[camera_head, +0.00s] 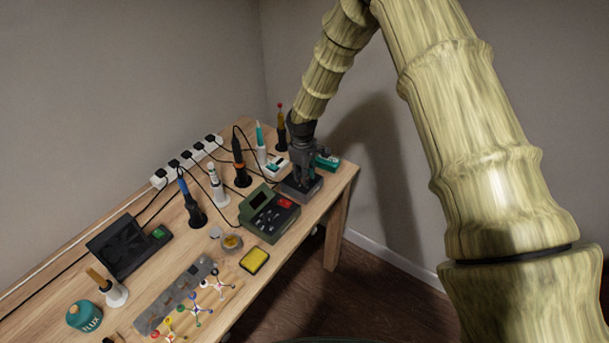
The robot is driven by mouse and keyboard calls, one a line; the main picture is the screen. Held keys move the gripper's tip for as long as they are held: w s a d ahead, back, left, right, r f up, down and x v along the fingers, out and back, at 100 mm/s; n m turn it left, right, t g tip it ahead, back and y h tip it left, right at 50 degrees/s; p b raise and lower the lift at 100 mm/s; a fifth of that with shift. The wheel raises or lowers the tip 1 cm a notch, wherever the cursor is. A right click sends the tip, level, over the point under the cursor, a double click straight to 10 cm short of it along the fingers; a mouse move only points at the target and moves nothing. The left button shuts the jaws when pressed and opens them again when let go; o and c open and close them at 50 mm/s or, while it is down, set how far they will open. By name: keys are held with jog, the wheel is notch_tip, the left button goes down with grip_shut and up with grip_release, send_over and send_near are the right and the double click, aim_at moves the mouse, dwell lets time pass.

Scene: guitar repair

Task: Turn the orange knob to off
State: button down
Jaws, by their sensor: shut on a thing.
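My gripper (301,177) points down at the far right end of the workbench, onto a dark grey box (312,191). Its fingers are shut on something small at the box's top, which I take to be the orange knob. The fingers hide the knob, so its colour and the way it points cannot be seen. The box sits flat on the bench near the right edge.
A green station with a red panel (269,214) stands just left of the box. A teal-and-grey device (326,161) is behind it. Soldering irons in stands, cables and a power strip (187,160) line the back. A yellow sponge tray (255,260) lies in front on the wooden bench (225,285).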

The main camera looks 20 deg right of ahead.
jog(key=shift+r+n, duration=0.1)
jog(key=shift+n, duration=0.7)
jog(key=shift+w, duration=0.1)
jog(key=c, duration=1.2)
grip_release()
jog(key=r, duration=1.2)
jog(key=shift+s+a, duration=0.2)
jog(key=shift+s, duration=0.15)
jog(key=shift+s+f, duration=0.1)
jog(key=shift+f, duration=0.05)
